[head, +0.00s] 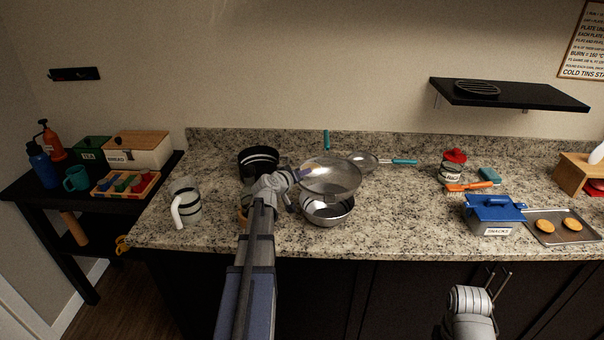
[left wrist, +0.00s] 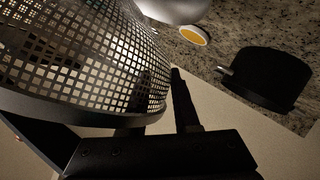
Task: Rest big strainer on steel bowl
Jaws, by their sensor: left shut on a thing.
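The big strainer (head: 331,176) is a wide perforated metal bowl, held above the steel bowl (head: 328,213) in the head view. It overlaps the bowl's back part; I cannot tell whether they touch. My left gripper (head: 303,173) is shut on the strainer's left edge. In the left wrist view the strainer (left wrist: 85,55) fills the left side, beside a dark finger, and a smooth metal surface, probably the steel bowl (left wrist: 175,8), shows at the top. My right gripper (head: 498,282) is low at the right, its thin fingers apart and empty, away from both.
A black pot (head: 258,159) stands left of the strainer, partly behind my left arm. A small strainer (head: 364,161) lies behind right. A white pitcher (head: 186,204) stands far left. A red-lidded jar (head: 453,164) and blue-lidded box (head: 493,214) stand right. Counter right of the bowl is clear.

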